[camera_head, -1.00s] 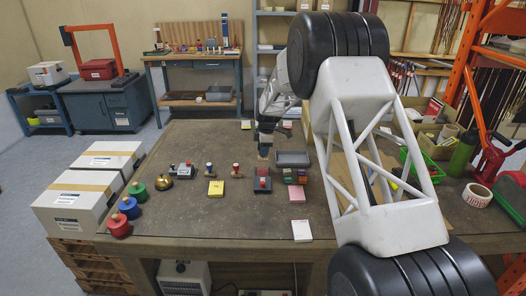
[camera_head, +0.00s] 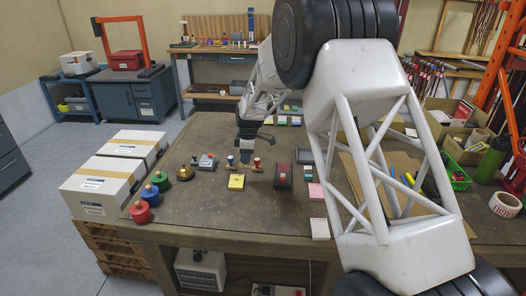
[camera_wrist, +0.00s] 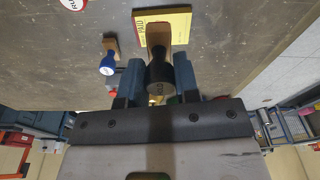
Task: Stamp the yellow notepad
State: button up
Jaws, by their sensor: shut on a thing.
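The yellow notepad (camera_head: 236,182) lies flat on the workbench, left of the middle; it also shows at the top of the wrist view (camera_wrist: 177,22). My gripper (camera_head: 245,150) points down just behind and above the notepad in the head view. It is shut on a dark-handled stamp (camera_wrist: 159,72) with a wooden base. In the wrist view the base overlaps the notepad's left part, and "PAID" lettering shows there. The stamp seems to be above the bench; I cannot tell the exact gap. A dark ink pad with a red top (camera_head: 283,175) is right of the notepad.
A blue-handled stamp (camera_wrist: 107,64) stands close to the held one. Another stamp (camera_head: 257,164) stands right of the notepad. A brass bell (camera_head: 187,172) and coloured round pots (camera_head: 151,194) are at left, pink (camera_head: 316,191) and white pads (camera_head: 320,229) at right.

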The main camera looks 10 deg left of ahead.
jog(key=s+a, duration=0.3)
jog(key=a, duration=0.1)
jog(key=shift+s, duration=0.15)
jog(key=shift+d+f, duration=0.1)
jog(key=shift+f, duration=2.8)
jog(key=shift+f, duration=0.75)
dwell(1.2)
jog(key=shift+r, duration=0.15)
notch_tip(320, 180, up, 7)
dwell(1.1)
dwell(0.7)
